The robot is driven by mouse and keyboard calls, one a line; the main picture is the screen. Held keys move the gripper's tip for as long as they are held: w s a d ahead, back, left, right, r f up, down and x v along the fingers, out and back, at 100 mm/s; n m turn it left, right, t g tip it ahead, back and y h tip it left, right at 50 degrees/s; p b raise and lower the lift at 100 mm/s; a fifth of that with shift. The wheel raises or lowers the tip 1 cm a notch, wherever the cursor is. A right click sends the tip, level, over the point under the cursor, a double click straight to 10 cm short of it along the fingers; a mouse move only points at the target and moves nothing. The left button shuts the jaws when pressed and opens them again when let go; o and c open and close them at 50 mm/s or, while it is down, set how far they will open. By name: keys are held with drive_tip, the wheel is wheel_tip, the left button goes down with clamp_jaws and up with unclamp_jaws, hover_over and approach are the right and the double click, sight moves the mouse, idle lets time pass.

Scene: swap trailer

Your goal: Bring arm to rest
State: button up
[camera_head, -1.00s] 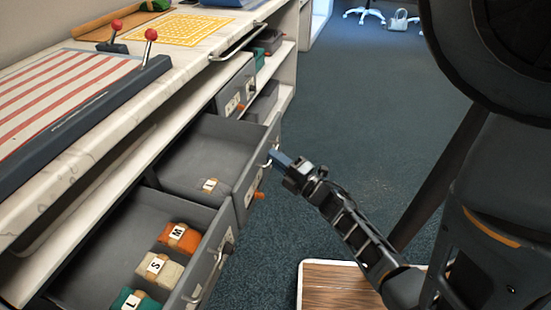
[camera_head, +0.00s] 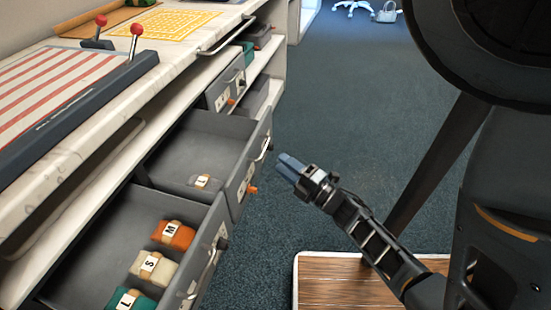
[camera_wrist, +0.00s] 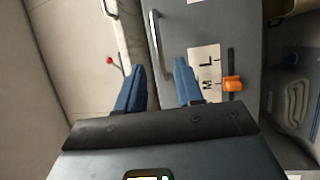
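My gripper (camera_head: 290,168) is in the middle of the head view, to the right of the open drawers and apart from them. In the wrist view my gripper (camera_wrist: 160,88) shows two blue fingers with a clear gap and nothing between them. Beyond the fingers is a grey drawer front (camera_wrist: 220,30) with a bar handle, a label and an orange knob.
An open grey drawer (camera_head: 205,130) holds one small labelled bundle (camera_head: 203,181). A nearer open drawer (camera_head: 95,260) holds orange, cream and green bundles. A marble counter (camera_head: 165,75) lies above. A wooden-topped platform (camera_head: 340,285) is below my arm.

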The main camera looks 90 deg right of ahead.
drive_tip(key=shift+s+a, duration=0.35)
drive_tip(key=shift+s, duration=0.15)
drive_tip(key=w+a+r+m+g+y+p, duration=0.1)
drive_tip(key=a+r+m+y+p, duration=0.8)
drive_tip(key=a+r, duration=1.9)
drive_tip(key=a+y+p, duration=0.2)
drive_tip(key=a+p, duration=0.1)
drive_tip(key=shift+a+r+m+y, duration=0.2)
drive_tip(key=shift+r+m+y, duration=0.2)
